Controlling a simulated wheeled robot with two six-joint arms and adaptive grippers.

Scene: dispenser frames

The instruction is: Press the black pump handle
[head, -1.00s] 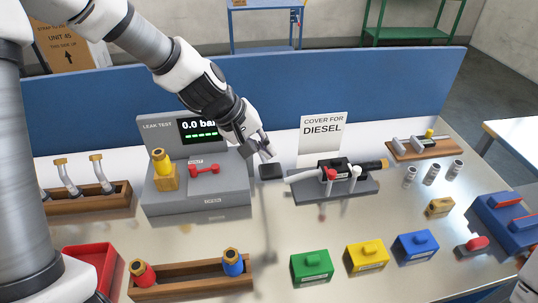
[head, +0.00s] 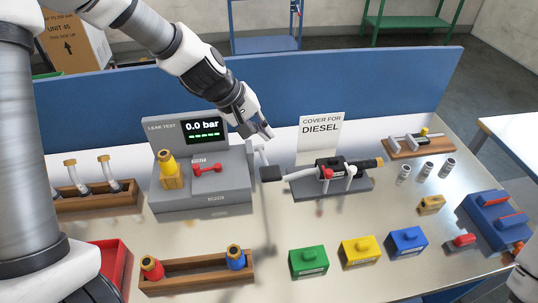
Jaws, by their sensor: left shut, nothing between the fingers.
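The black pump handle (head: 271,173) is a dark block on a pale rod at the right side of the grey leak test unit (head: 206,199). My left gripper (head: 261,132) is shut and empty. It is above and behind the handle in the head view, apart from it, with its fingers tilted down to the right. A yellow fitting (head: 169,170) and a red valve lever (head: 207,168) sit on the unit. My right gripper is not in view.
A grey block with a red-handled valve assembly (head: 331,171) stands close to the right, before a diesel sign (head: 320,138). Green (head: 308,262), yellow (head: 361,251) and blue (head: 407,242) blocks lie in front. A wooden rack (head: 195,277) stands front left. The blue panel (head: 380,95) closes the back.

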